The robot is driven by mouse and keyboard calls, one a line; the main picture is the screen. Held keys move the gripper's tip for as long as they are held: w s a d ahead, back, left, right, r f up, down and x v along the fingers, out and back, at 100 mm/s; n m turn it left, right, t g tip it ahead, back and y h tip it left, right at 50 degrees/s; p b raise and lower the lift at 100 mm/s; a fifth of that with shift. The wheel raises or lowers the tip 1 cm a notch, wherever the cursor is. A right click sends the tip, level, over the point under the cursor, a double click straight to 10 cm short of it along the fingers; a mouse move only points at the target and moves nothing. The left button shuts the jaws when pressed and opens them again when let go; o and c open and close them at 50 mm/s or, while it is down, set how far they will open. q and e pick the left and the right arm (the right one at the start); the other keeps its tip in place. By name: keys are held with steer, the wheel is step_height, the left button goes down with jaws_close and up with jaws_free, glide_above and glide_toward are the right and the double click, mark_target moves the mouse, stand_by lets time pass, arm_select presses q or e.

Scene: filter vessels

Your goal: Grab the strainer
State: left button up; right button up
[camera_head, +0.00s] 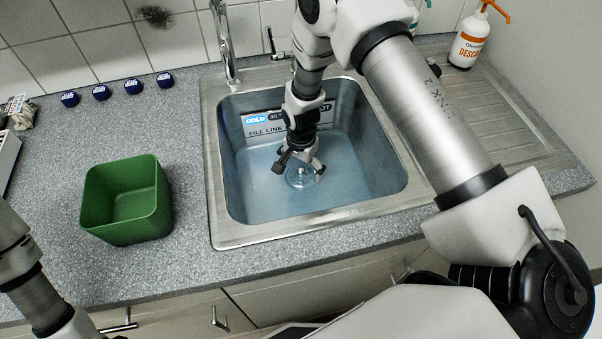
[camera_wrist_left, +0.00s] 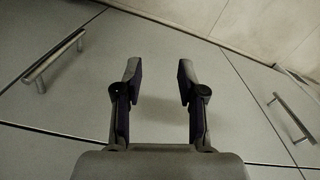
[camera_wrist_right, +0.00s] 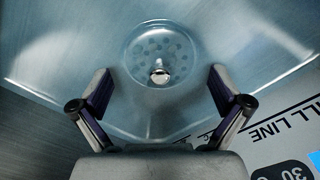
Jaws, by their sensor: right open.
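The strainer (camera_head: 300,178) is a round, clear-looking disc with holes and a small shiny knob, low in the sink (camera_head: 240,222) around its drain. In the right wrist view the strainer (camera_wrist_right: 160,48) lies beyond and between my open fingertips. My right gripper (camera_head: 299,166) reaches down into the sink, open and empty, over the strainer; its fingers partly cover the strainer's far side in the head view. My left gripper (camera_wrist_left: 158,70) is open and empty in front of the cabinet doors. Only part of the left arm shows in the head view.
A green square container (camera_head: 125,200) stands on the counter left of the sink. The faucet (camera_head: 226,45) rises behind the sink. A white spray bottle (camera_head: 470,42) stands back right. Several dark blue caps (camera_head: 101,92) line the back left. The sink walls surround my right gripper.

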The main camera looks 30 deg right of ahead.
steer(key=shift+f, duration=0.5)
steer(key=shift+r, duration=0.1)
jaws_close()
steer(key=shift+s, duration=0.1)
